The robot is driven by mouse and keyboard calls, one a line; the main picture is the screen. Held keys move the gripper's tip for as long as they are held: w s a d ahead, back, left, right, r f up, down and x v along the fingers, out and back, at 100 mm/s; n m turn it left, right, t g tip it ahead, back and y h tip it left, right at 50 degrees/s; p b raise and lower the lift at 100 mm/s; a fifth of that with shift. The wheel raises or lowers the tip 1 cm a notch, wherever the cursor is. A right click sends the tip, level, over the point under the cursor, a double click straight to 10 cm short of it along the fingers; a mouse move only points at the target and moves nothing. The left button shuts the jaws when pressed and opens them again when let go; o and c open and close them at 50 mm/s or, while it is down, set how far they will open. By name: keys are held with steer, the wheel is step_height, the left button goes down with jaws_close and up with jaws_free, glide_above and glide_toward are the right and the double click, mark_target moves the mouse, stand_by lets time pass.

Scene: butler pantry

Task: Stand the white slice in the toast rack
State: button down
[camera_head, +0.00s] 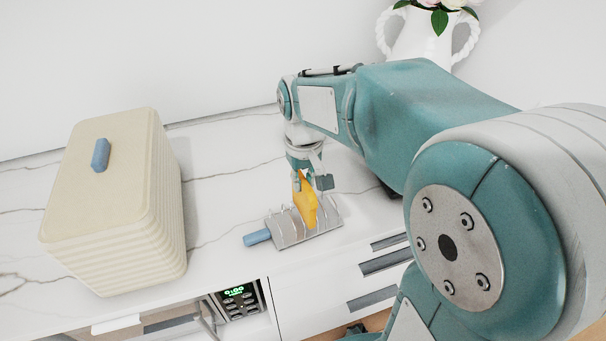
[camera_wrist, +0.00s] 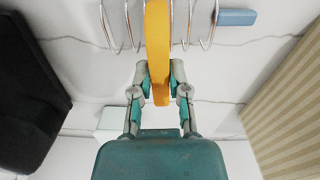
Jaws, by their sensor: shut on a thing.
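My gripper (camera_head: 310,182) is shut on a yellow-orange slice (camera_head: 305,205), which it holds upright at the toast rack; in the wrist view the slice (camera_wrist: 157,40) runs from between the fingertips (camera_wrist: 160,75) in among the wires. The metal toast rack (camera_head: 328,230), with its blue handle (camera_head: 257,237) pointing left, stands on the counter; its wires (camera_wrist: 128,28) show either side of the slice. Whether the slice's lower edge rests on the rack is hidden. The held slice looks yellow-orange, not white. A pale flat piece (camera_wrist: 112,118) lies left of my gripper in the wrist view; I cannot tell what it is.
A cream ribbed box (camera_head: 120,200) with a blue knob stands at left, clear of the rack. A white vase (camera_head: 425,40) with flowers stands at the back right. A dark object (camera_wrist: 30,90) lies at the wrist view's left. Drawers are below the counter's front edge.

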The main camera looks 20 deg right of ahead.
steer(key=shift+f, duration=1.35)
steer(key=c, duration=0.5)
jaws_free()
steer(key=shift+c, duration=0.2)
steer(key=shift+r, duration=0.1)
step_height(320, 180, up, 12)
steer(key=shift+f, duration=0.15)
steer(key=s+f+t, duration=0.1)
steer(key=s+t, duration=0.1)
steer(key=s, duration=0.5)
steer(key=s+f+m+t, duration=0.1)
steer(key=s+f+t, duration=0.1)
steer(key=s, duration=0.5)
steer(key=shift+f+t, duration=0.15)
steer(key=shift+t, duration=0.65)
